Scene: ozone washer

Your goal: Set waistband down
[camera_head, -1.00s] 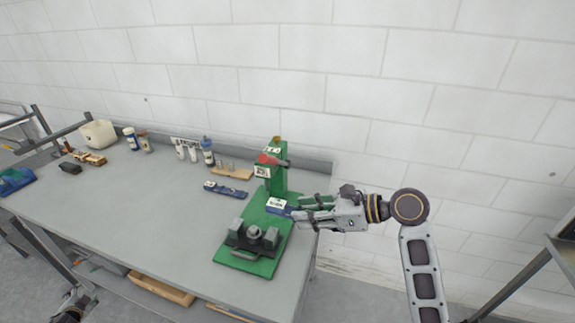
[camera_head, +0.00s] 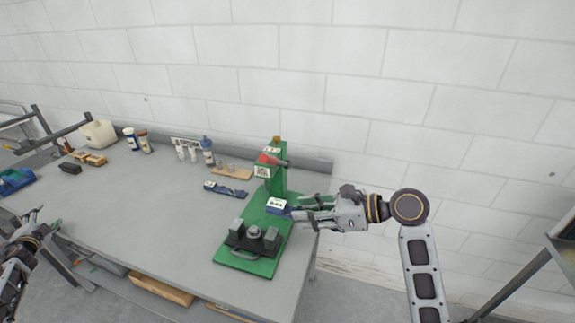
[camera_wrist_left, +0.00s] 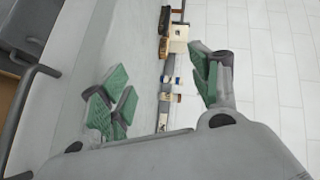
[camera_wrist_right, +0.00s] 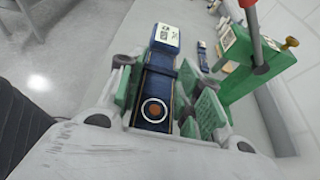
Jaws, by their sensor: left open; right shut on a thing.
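A blue waistband (camera_head: 277,206) with a white label on its end is held in my right gripper (camera_head: 308,212), beside the green press. The right wrist view shows the dark blue band (camera_wrist_right: 158,82) lengthwise between the green finger pads, with a ringed orange-brown round spot near the palm. Whether its far end touches the press is unclear. A second blue band (camera_head: 228,189) lies flat on the grey table (camera_head: 150,225), left of the press. My left gripper (camera_head: 38,222) is open and empty at the table's left front edge; its spread green-padded fingers show in the left wrist view (camera_wrist_left: 160,88).
The green press (camera_head: 279,182) has a red lever (camera_head: 268,159) and a base with a dark fixture (camera_head: 254,238). A blue bin (camera_head: 14,180) sits far left. The table's middle is clear.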

